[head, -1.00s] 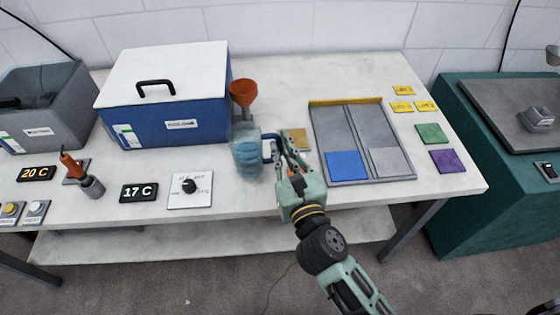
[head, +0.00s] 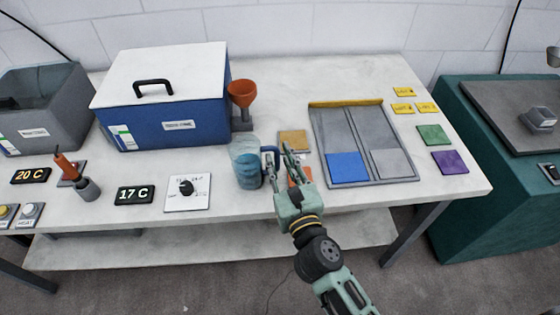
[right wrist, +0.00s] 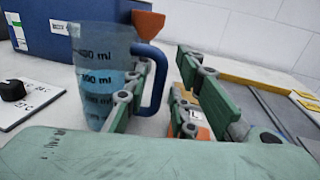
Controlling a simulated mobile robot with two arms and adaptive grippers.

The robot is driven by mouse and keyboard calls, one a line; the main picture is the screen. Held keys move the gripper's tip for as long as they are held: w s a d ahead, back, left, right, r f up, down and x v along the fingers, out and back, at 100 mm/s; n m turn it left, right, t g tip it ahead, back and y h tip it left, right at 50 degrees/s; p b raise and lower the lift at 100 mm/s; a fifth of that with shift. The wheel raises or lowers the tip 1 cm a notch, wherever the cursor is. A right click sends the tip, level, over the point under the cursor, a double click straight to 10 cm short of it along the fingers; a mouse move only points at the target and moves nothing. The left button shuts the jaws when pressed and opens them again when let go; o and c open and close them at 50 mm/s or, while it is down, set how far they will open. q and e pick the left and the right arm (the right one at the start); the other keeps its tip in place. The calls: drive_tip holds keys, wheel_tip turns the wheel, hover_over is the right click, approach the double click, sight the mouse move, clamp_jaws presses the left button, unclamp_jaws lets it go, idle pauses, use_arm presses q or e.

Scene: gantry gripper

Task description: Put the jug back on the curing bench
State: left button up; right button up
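The jug (head: 246,172) is clear, with blue liquid, dark volume marks and a blue handle on its right side. It stands upright on the pale bench (head: 232,204), right of the blue box and in front of the orange funnel. It also shows close up in the right wrist view (right wrist: 97,78). My right gripper (head: 289,154) is just right of the jug, by the handle. Its fingers are spread and appear clear of the handle, with no grip on it visible. My left gripper is not in view.
The blue box (head: 180,125), orange funnel (head: 242,92) and dial panel (head: 188,193) surround the jug. An ochre tile (head: 294,140) and orange tile (head: 302,174) lie near my gripper. A grey two-part tray (head: 364,145) is to the right.

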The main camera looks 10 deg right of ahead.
drive_tip(key=shift+r, duration=0.1)
drive_tip(key=shift+s, duration=0.15)
drive_tip(key=s+d+b, duration=0.2)
drive_tip(key=s+b, duration=0.1)
drive_tip(key=s, duration=0.8)
drive_tip(key=shift+s+d, duration=0.2)
drive_tip(key=shift+s, duration=0.05)
drive_tip(key=shift+r, duration=0.1)
